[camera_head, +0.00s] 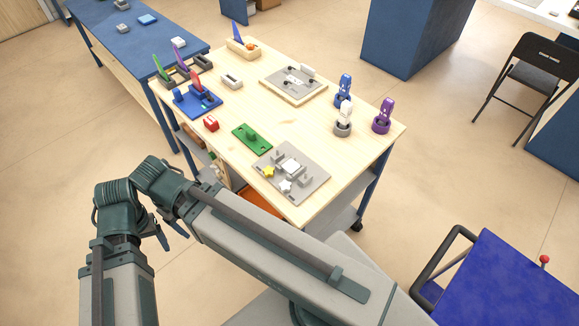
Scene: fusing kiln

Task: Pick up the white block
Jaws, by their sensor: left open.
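A white block (291,166) sits on a grey board (308,190) near the front edge of the wooden table, with a yellow star and a white star beside it. Another small white block (178,43) lies on the blue bench at the back left, so I cannot tell which one is meant. My left gripper (171,234) is open beyond the table's left edge, well away from both blocks, and partly hidden by my arm. My right gripper is out of view.
The wooden table (355,150) also holds a green piece (252,138), a red block (211,124), a blue rack (197,101) and several upright figures on its right. A purple-blue surface (500,285) stands at the lower right.

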